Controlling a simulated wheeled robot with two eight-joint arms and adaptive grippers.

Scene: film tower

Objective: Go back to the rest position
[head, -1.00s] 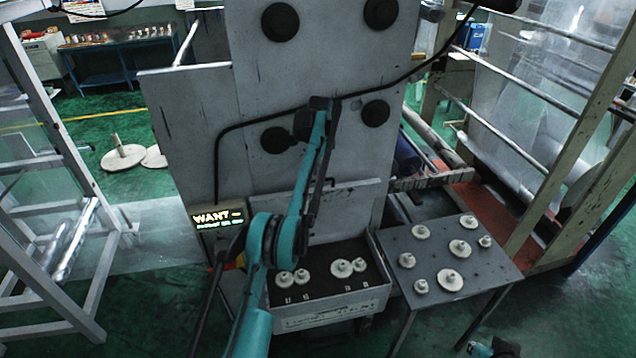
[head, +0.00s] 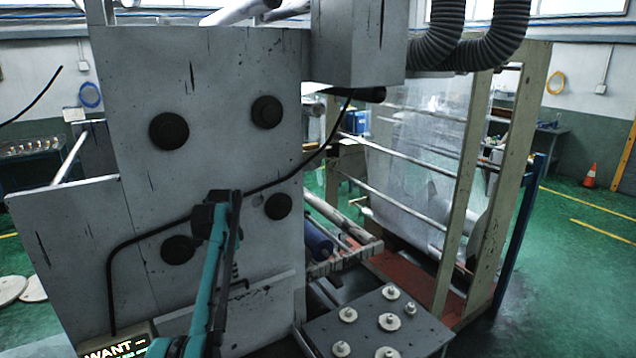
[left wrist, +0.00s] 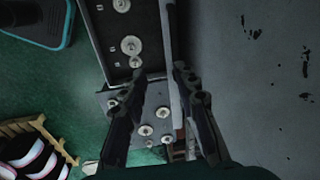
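My left arm comes up from the bottom left in the head view, and its dark gripper (head: 222,198) is raised in front of the grey machine panel (head: 215,90). In the left wrist view the two fingers of my left gripper (left wrist: 160,76) are apart, with nothing held between them. My right gripper is not in view.
Several black round knobs (head: 169,131) stick out of the panel. A lit sign (head: 115,348) is cut off at the bottom. A grey table (head: 425,335) with several pale stepped discs (head: 389,322) stands at lower right. A tray (left wrist: 98,45) holds more discs.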

